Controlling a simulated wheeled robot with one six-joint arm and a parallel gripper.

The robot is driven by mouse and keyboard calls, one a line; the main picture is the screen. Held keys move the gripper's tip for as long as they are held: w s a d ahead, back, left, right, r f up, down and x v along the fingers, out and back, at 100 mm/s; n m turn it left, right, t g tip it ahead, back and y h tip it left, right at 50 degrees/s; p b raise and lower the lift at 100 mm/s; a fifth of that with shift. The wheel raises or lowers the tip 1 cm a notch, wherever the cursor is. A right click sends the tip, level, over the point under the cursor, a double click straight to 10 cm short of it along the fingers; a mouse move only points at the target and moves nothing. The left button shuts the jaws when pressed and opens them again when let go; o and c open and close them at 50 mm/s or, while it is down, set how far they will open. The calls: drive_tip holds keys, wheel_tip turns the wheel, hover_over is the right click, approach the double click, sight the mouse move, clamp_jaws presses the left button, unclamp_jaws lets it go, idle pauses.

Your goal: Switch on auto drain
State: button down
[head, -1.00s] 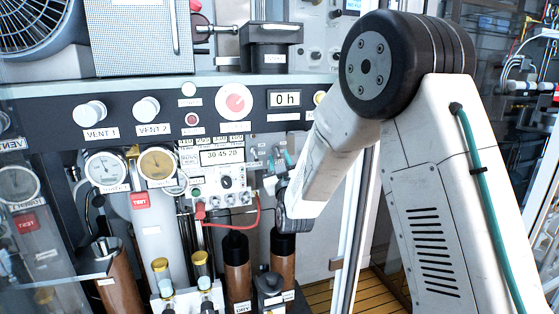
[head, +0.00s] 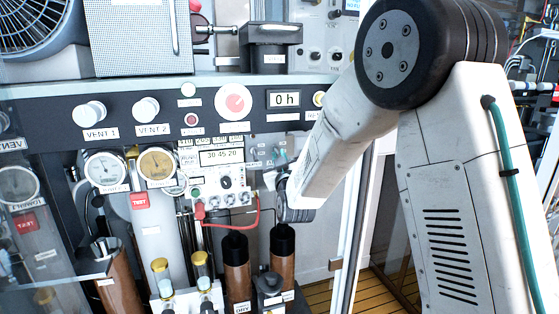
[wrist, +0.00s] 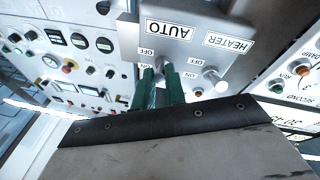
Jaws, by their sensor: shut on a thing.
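The AUTO label (wrist: 168,30) and the HEATER label (wrist: 228,42) appear upside down on a grey switch plate in the wrist view. Each has a toggle switch with OFF and ON marks. My gripper (wrist: 159,74) has green fingers, shut on the AUTO toggle, which they mostly hide; I cannot tell which way it points. The HEATER toggle (wrist: 213,78) stands free beside the fingers, with an orange lamp (wrist: 198,92) near it. In the head view my gripper (head: 279,162) is at the small switch plate, largely hidden by my wrist.
A control box (head: 222,157) with a display and a red cable is left of my gripper. Brown cylinders (head: 237,272) with black tops stand below. The dark panel (head: 60,118) with VENT knobs runs above. A pale upright frame (head: 353,220) stands to the right.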

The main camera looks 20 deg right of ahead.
drive_tip(key=shift+s+r+n+g, duration=0.1)
drive_tip(key=shift+r+g, duration=0.2)
drive_tip(key=shift+g, duration=0.35)
drive_tip(key=shift+w+r+n+g, duration=0.1)
drive_tip(key=shift+r+g, duration=0.2)
drive_tip(key=shift+g, duration=0.3)
drive_tip(key=shift+s+r+n+g, duration=0.1)
drive_tip(key=shift+r+g, duration=0.2)
drive_tip(key=shift+g, duration=0.35)
drive_tip(key=c, duration=1.5)
unclamp_jaws()
drive_tip(key=shift+a, duration=0.1)
drive_tip(key=s, duration=0.5)
drive_tip(key=s+r, duration=0.1)
drive_tip(key=s, duration=0.1)
drive_tip(key=shift+s+a, duration=0.35)
drive_tip(key=shift+a, duration=0.05)
